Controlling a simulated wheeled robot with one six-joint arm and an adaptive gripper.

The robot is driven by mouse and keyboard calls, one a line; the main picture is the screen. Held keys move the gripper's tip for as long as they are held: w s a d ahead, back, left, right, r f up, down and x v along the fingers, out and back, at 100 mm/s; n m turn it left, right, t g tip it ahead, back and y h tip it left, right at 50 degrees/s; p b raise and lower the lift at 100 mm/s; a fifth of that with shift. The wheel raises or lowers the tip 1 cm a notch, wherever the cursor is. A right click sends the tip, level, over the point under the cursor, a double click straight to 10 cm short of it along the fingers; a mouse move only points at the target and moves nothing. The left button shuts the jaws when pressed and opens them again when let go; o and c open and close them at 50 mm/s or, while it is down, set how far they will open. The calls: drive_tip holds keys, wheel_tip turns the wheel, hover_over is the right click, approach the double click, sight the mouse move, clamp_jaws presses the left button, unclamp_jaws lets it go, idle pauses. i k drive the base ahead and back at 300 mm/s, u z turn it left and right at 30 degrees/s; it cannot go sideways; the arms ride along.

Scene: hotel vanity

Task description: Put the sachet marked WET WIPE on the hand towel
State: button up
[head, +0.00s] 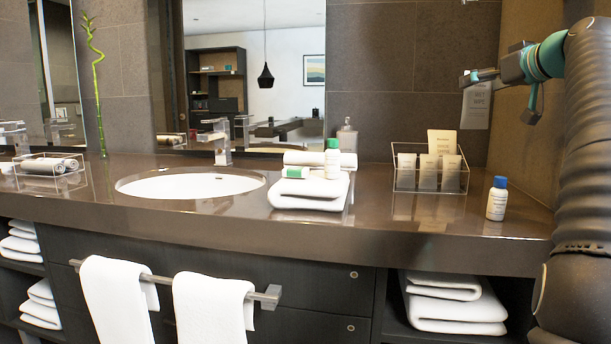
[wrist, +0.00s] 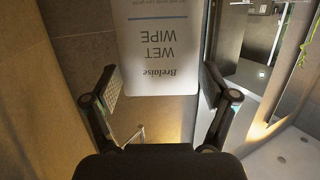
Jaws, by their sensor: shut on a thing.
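My gripper (head: 482,77) is raised at the upper right, well above the counter. It is shut on the pale sachet (head: 477,108), which hangs below the fingers in the head view. In the wrist view the sachet (wrist: 160,42) reads WET WIPE and Brefaise or similar, upside down, and lies between the two fingers (wrist: 158,88). A folded white towel (head: 306,201) lies on the counter right of the basin, with a smaller white roll or folded cloth behind it. A green-capped white bottle (head: 332,160) stands there, and another green-capped item (head: 297,173) lies on the towel.
A clear box (head: 430,182) with several upright sachets stands at the counter's right, below my gripper. A blue-capped bottle (head: 497,199) stands right of it. A soap dispenser (head: 347,137) stands behind the towel. Two white towels (head: 213,305) hang on the front rail.

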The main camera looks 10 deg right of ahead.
sight(314, 172)
drive_tip(key=u, duration=2.55)
drive_tip(key=i, duration=0.9)
drive_tip(key=z, duration=2.65)
